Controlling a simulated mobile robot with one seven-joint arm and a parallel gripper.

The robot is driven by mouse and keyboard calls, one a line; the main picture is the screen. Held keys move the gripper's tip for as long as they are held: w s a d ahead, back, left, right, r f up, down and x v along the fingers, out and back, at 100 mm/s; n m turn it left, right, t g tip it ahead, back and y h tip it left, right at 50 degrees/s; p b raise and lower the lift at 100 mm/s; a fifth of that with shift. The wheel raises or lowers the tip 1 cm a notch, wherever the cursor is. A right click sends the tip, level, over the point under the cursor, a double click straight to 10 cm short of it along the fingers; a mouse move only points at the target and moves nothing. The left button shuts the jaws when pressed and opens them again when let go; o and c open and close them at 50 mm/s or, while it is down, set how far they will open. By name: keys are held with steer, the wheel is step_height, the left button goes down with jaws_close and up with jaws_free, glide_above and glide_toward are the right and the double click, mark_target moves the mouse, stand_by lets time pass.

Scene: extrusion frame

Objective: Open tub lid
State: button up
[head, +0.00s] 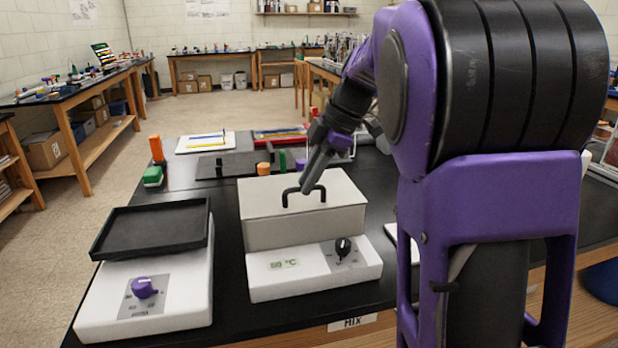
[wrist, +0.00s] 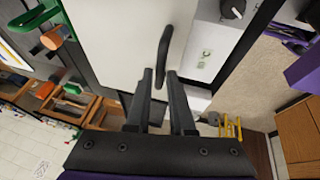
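The tub (head: 305,230) is a pale grey-white box on the black bench, with a white control base in front. Its flat lid (head: 265,190) lies closed on top and carries a black bar handle (head: 288,200). In the wrist view the lid (wrist: 115,35) fills the upper middle, with the handle (wrist: 164,45) running up the picture. My gripper (head: 308,188) points down at the handle's right part. In the wrist view my gripper (wrist: 160,73) has its fingers apart, with the near end of the handle between or just beyond the tips. Contact cannot be told.
A white hotplate-like unit (head: 160,300) with a black tray (head: 153,229) and purple knob stands left of the tub. The tub's base has a black knob (head: 343,247) and a display. Orange and green blocks (head: 153,175) stand behind left. Open space lies above the lid.

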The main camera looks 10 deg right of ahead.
jaws_close()
stand_by(1.1)
